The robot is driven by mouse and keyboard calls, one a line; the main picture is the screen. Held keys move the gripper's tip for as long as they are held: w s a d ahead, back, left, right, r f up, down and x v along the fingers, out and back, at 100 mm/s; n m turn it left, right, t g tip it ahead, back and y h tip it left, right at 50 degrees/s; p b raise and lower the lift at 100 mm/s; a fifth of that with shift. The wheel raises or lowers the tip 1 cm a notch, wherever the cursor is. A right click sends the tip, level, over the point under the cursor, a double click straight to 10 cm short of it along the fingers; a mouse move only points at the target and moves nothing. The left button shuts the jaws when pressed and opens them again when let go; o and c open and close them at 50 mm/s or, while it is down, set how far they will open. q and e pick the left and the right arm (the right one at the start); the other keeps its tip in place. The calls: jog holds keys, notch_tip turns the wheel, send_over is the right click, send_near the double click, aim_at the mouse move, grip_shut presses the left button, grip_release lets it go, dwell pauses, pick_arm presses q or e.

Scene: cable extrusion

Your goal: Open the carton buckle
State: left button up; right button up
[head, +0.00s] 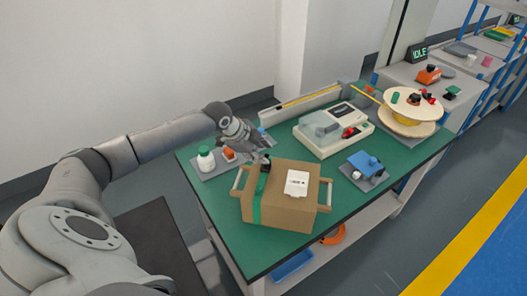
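A brown carton (289,217) stands on the green-topped table near its front left. A green strap (257,199) runs over its left part, with a dark buckle (265,166) at the top rear edge. A white label or box (297,183) is on the carton's top. My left gripper (262,153) is at the far left edge of the carton, right by the buckle. Its fingers are small and partly merged with the dark buckle, so its opening and any contact cannot be told. My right gripper is not in view.
The green table (333,212) has bare room right of the carton. A white bottle (206,159) on a grey mat is left of the gripper. A beige machine (333,130), a blue device (366,163) and a cable spool (408,107) stand behind and right.

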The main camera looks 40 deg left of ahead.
pick_arm(q)
jog(key=shift+x, duration=1.1)
jog(key=shift+c, duration=0.2)
grip_shut()
jog(key=shift+w, duration=0.1)
